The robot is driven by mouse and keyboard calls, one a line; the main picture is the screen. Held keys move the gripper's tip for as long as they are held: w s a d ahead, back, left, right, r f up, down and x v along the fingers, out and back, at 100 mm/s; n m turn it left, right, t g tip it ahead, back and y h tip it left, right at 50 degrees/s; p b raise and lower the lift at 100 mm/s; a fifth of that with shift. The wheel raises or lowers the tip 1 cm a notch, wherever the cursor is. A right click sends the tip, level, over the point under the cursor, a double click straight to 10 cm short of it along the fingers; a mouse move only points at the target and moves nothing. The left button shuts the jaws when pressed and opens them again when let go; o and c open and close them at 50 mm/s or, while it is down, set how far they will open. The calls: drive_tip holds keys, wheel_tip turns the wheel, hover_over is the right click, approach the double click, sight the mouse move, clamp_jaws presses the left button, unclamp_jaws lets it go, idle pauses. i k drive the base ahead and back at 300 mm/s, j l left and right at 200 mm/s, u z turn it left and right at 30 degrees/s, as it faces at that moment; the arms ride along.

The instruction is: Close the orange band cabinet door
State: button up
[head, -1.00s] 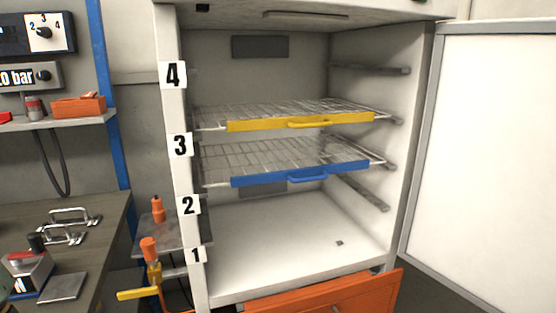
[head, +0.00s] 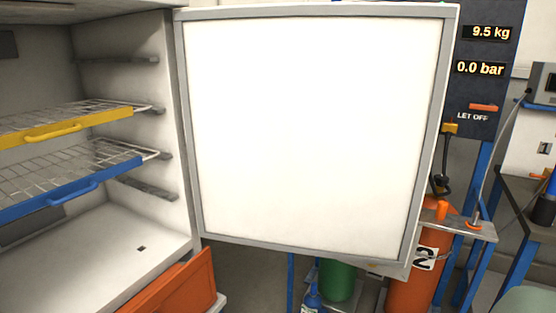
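The cabinet door (head: 315,130) stands wide open to the right of the cabinet. Its white inner face with a grey edge seal faces me. No orange band shows on this side; the outer face is hidden. The open cabinet (head: 135,215) is at the left, with a wire shelf with a yellow front (head: 55,133) above one with a blue front (head: 70,190). My gripper is not in view.
An orange drawer or panel (head: 175,290) sticks out below the cabinet.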

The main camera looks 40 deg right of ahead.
sight(311, 127)
drive_tip(key=z, duration=0.9)
drive_tip(key=k+z, duration=0.25)
drive_tip(key=z, duration=0.2)
drive_tip(key=k+l+z, duration=0.1)
drive_tip(key=z, duration=0.35)
drive_tip(key=l, duration=0.25)
drive_tip(key=i, duration=0.65)
